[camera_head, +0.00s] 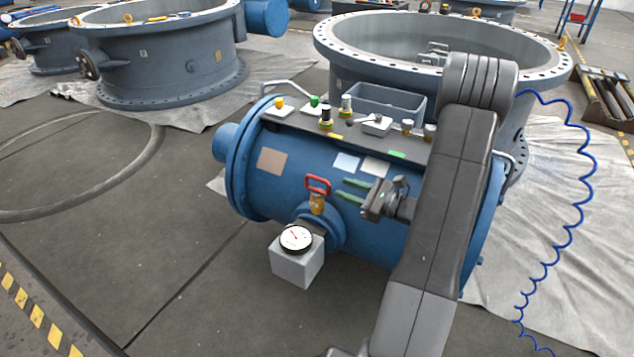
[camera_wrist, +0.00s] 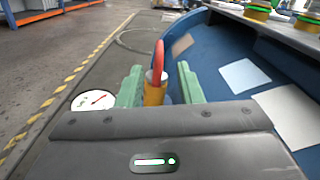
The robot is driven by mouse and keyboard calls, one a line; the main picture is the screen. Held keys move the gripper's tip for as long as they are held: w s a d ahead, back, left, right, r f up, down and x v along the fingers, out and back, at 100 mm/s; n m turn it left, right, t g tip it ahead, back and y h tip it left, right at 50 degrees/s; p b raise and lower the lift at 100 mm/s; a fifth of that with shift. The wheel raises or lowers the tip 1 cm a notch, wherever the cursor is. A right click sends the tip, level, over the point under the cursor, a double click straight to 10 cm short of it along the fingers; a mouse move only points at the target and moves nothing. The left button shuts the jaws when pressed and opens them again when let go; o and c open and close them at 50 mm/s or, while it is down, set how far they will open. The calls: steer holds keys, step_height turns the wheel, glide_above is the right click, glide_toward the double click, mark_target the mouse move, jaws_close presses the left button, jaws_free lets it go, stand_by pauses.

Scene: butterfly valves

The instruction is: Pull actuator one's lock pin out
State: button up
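Actuator one, taken to be the blue cylinder (camera_head: 285,185), lies in the middle of the head view. Its lock pin has a red loop handle (camera_head: 318,184) over a brass-orange body (camera_head: 317,204), standing upright on a blue boss on the cylinder's near side. My gripper (camera_head: 340,189) has two green fingers, spread open and empty, just right of the handle with a small gap. In the wrist view, the red handle (camera_wrist: 159,56) and brass body (camera_wrist: 155,90) appear between the open fingers of my gripper (camera_wrist: 160,72). The pin's lower end is hidden.
A white box with a round gauge (camera_head: 296,240) sits below and in front of the pin. Large flanged valve bodies (camera_head: 160,55) stand behind.

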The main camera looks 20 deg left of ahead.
mark_target(309, 175)
steer(key=a, duration=0.3)
steer(key=a+b, duration=0.1)
steer(key=a, duration=0.2)
steer(key=a+b, duration=0.1)
steer(key=a, duration=0.2)
steer(key=shift+w+a, duration=0.35)
steer(key=shift+a, duration=0.05)
steer(key=shift+c, duration=0.2)
jaws_close()
